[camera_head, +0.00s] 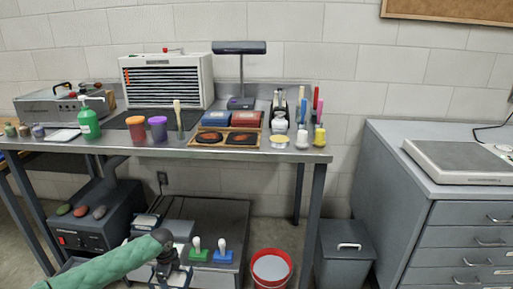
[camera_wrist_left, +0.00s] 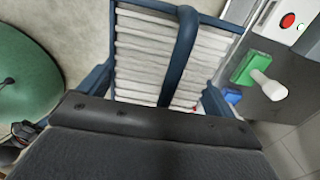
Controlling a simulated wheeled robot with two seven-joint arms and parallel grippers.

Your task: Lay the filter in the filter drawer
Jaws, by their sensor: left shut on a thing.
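The filter shows in the left wrist view as a block of white pleats (camera_wrist_left: 140,52) with a dark blue strap across it. In the head view its pale part (camera_head: 178,279) shows at the bottom edge, below my left gripper (camera_head: 168,266). My left gripper is shut on the filter and holds it in front of the low dark cabinet (camera_head: 205,213) under the bench. The fingertips are hard to make out. My right gripper is not in view.
A red bucket (camera_head: 271,268) and a grey bin (camera_head: 344,252) stand to the right. A black unit (camera_head: 92,229) stands left.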

